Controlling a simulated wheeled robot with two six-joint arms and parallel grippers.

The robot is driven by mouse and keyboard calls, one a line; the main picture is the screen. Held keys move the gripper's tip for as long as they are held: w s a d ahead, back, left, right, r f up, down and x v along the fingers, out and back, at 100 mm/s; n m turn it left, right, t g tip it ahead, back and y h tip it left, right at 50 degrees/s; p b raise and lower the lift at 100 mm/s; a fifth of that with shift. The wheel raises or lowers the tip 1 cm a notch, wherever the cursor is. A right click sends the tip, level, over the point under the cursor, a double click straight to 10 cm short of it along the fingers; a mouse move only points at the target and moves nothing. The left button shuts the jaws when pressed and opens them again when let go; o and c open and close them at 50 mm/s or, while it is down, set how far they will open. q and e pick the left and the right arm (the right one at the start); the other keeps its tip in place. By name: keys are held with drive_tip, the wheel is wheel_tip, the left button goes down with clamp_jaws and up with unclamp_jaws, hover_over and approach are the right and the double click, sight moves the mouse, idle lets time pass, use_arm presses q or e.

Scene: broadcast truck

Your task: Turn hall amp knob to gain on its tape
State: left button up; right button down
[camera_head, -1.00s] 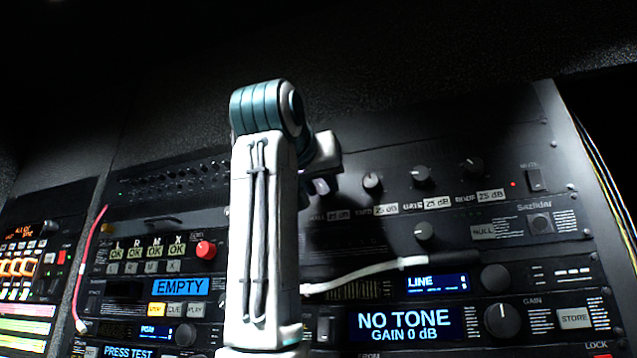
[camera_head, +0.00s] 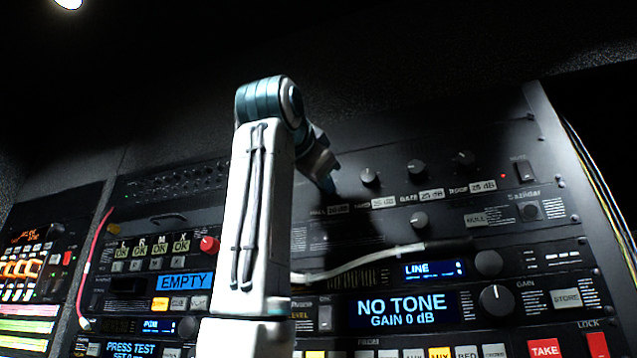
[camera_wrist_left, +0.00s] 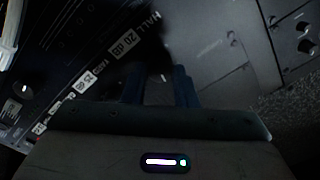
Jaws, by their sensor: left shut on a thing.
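My left gripper (camera_head: 327,186) reaches the amp panel at the left end of a row of dark knobs. In the left wrist view its two blue-grey fingers (camera_wrist_left: 160,88) are closed around a dark, shadowed spot beside the HALL label (camera_wrist_left: 150,22). The hall knob is hidden there by the fingers and shadow, so its pointer cannot be read. The hall tape (camera_wrist_left: 126,43) reads 20 dB. In the head view this tape (camera_head: 338,209) is small beneath the gripper. My right gripper is not in view.
Other amp knobs (camera_head: 370,176) (camera_head: 417,168) stand close to the right, with tapes reading 25 dB. Below, a white cable (camera_head: 360,263) crosses the rack. A display (camera_head: 405,309) reads NO TONE, GAIN 0 dB, beside a large knob (camera_head: 496,300).

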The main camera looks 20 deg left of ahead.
use_arm(q)
drive_tip(key=shift+a+m+b, duration=0.1)
drive_tip(key=shift+m+b, duration=0.65)
drive_tip(key=shift+m, duration=2.15)
drive_tip(key=shift+r, duration=0.1)
drive_tip(key=o, duration=0.9)
drive_tip(key=shift+o, duration=0.5)
drive_tip(key=shift+w, duration=0.25)
drive_tip(key=s+b, duration=0.5)
drive_tip(key=s, duration=0.5)
drive_tip(key=shift+s+a+f, duration=0.15)
drive_tip(key=shift+s+f, duration=0.1)
drive_tip(key=shift+s, duration=0.15)
